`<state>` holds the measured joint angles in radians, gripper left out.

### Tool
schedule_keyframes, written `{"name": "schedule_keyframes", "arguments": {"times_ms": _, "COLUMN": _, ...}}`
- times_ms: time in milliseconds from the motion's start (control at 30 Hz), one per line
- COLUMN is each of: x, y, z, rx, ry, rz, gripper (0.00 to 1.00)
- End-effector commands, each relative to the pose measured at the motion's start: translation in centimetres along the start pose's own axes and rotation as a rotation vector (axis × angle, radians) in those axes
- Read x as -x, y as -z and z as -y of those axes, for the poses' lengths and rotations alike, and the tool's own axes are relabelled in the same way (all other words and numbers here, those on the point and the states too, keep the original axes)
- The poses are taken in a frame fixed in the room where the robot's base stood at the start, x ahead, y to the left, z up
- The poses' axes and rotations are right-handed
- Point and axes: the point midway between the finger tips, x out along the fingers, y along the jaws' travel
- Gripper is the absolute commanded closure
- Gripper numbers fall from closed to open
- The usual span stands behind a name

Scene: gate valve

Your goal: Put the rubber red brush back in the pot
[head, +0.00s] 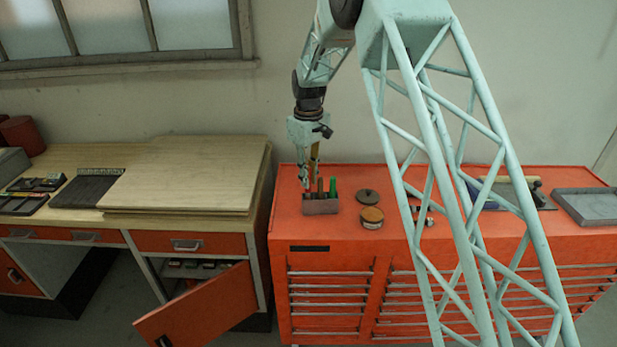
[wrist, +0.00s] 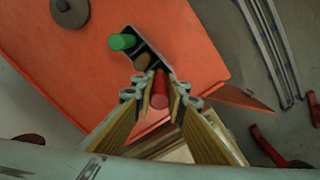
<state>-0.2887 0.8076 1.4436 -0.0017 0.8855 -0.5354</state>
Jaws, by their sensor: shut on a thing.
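The grey pot (head: 320,207) stands near the left front of the orange cabinet top. A green handle (head: 333,187) and a brown handle (head: 320,187) stick up from it; the wrist view also shows the green handle (wrist: 122,42) and brown handle (wrist: 141,62). My gripper (head: 308,182) points down over the pot's left end. In the wrist view the red brush's handle (wrist: 159,90) is between my fingertips, at the pot's near end. My gripper is shut on it. The brush's lower end is hidden, so I cannot tell whether it is inside the pot.
A dark round lid (head: 367,197) and a round tin (head: 371,217) are right of the pot. A grey tray (head: 590,205) is at the far right. A wooden workbench (head: 190,175) stands left, its cabinet door (head: 205,312) open. Cabinet top in front of the pot is clear.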

Motion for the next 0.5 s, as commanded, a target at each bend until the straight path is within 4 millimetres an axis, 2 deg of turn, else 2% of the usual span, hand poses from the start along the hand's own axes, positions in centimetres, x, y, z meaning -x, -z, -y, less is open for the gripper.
{"name": "schedule_keyframes", "arguments": {"times_ms": 200, "x": -1.4, "y": 0.0, "z": 0.0, "rx": 0.000, "ry": 0.000, "rz": 0.000, "gripper": 1.00}}
{"name": "schedule_keyframes", "arguments": {"times_ms": 500, "x": -2.5, "y": 0.0, "z": 0.0, "rx": 0.000, "ry": 0.000, "rz": 0.000, "gripper": 1.00}}
